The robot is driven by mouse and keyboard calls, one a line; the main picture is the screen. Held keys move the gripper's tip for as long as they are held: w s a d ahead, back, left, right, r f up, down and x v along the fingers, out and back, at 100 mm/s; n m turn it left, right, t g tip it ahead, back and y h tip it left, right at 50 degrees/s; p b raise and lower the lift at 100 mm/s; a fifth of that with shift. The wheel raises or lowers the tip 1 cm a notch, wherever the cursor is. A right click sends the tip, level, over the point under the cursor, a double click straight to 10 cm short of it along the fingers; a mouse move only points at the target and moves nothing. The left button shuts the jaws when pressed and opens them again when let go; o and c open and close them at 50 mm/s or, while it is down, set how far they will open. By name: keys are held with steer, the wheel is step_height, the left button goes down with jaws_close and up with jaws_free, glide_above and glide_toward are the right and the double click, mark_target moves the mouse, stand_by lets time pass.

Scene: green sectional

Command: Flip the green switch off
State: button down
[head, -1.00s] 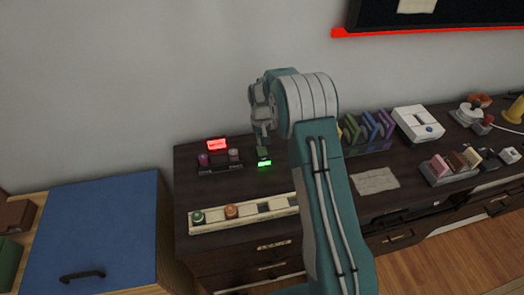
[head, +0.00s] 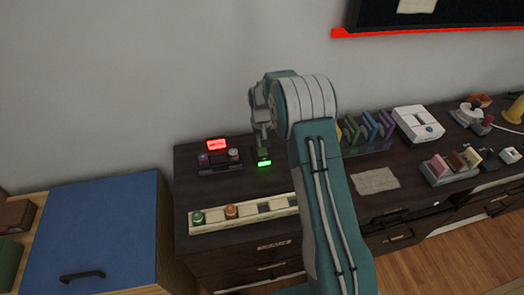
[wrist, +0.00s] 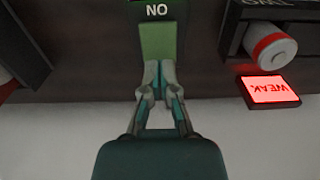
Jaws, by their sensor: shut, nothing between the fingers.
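The green switch (wrist: 158,42) is a flat green lever in the upper middle of the wrist view. A dark label above it appears upside down and reads as ON. In the head view a small display (head: 264,162) glows green in front of the switch, whose body is mostly hidden by my fingers. My gripper (wrist: 160,68) is shut and empty, its fingertips at the lower end of the green lever in the wrist view. I cannot tell if they touch it. In the head view my gripper (head: 263,146) is right above the display, pointing down.
A cream button strip (head: 242,217) lies in front. Coloured upright pieces (head: 370,128) and a white box (head: 418,124) are to the right on the dark desk (head: 330,180).

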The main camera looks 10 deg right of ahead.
steer(key=shift+f, duration=0.8)
stand_by(0.4)
steer(key=shift+r, duration=3.55)
steer(key=s+r+t, duration=0.1)
steer(key=s+r, duration=0.7)
steer(key=r, duration=0.2)
steer(key=s+r+t, duration=0.2)
steer(key=s+r, duration=0.6)
steer(key=r, duration=0.3)
steer(key=s+r+t, duration=0.2)
steer(key=s, duration=1.9)
steer(key=shift+r+t, duration=0.15)
steer(key=shift+t, duration=0.15)
